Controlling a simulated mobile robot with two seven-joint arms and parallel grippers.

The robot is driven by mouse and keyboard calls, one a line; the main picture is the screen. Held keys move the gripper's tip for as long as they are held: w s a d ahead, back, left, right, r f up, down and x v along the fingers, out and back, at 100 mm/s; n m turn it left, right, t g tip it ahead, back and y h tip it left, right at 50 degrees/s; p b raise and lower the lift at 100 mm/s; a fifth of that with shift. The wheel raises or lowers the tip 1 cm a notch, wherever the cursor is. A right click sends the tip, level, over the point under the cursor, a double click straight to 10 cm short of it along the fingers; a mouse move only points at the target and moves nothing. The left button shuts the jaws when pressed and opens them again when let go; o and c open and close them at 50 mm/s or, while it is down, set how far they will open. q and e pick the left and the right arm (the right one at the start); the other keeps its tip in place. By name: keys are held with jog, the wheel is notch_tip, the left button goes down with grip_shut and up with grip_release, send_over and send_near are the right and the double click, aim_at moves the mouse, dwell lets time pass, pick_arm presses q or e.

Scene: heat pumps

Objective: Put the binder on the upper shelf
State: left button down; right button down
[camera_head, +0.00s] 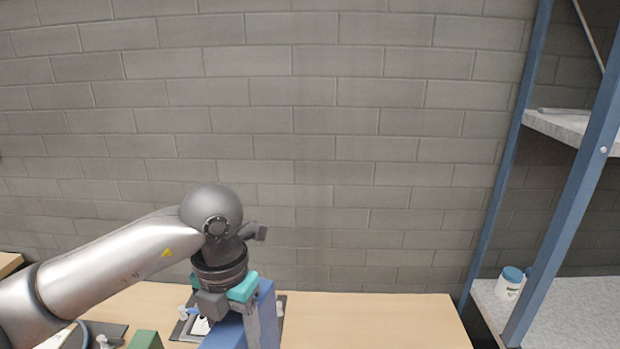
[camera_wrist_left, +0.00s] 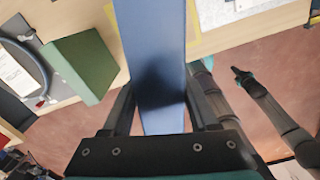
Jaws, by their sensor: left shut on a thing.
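A blue binder (camera_head: 267,315) is held above the wooden table in the head view. It stands between the fingers of my left gripper (camera_head: 238,312), which is shut on it. In the left wrist view the binder (camera_wrist_left: 152,60) runs up from between the fingers of my left gripper (camera_wrist_left: 160,115). The binder's lower part is cut off in the head view. The upper shelf (camera_head: 568,130) is a grey board in the blue-framed rack at the right, well apart from the binder. My right gripper (camera_wrist_left: 242,76) shows small in the left wrist view; its fingers are unclear.
The wooden table (camera_head: 390,315) is bare right of the binder. A green binder or box (camera_head: 146,340) and a dark tray (camera_head: 185,328) are near my left gripper. The rack's blue post (camera_head: 565,215) stands before the shelves. A white jar (camera_head: 509,284) is on the lower shelf (camera_head: 580,315).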

pick_arm(q)
jog(key=s+a+f+m+b, duration=0.1)
jog(key=f+m+b, duration=0.3)
jog(key=m, duration=0.5)
jog(key=s+a+f+m+b, duration=0.1)
jog(key=f+m+b, duration=0.3)
jog(key=m, duration=0.6)
jog(key=s+a+f+m+b, duration=0.1)
jog(key=f+m+b, duration=0.3)
jog(key=m, duration=0.5)
jog(key=shift+s+a+f+m+b, duration=0.1)
jog(key=shift+s+m+b, duration=0.1)
jog(key=shift+s+b, duration=0.25)
jog(key=shift+s+a+f+m+b, duration=0.1)
jog(key=shift+s+m+b, duration=0.15)
jog(key=shift+b, duration=0.3)
jog(key=m, duration=0.1)
jog(key=m+b, duration=0.1)
jog(key=f+m, duration=0.1)
jog(key=shift+s+a+m, duration=0.15)
jog(key=shift+s+m, duration=0.1)
jog(key=shift+s, duration=0.05)
jog(key=shift+w+r, duration=0.1)
jog(key=shift+r, duration=0.05)
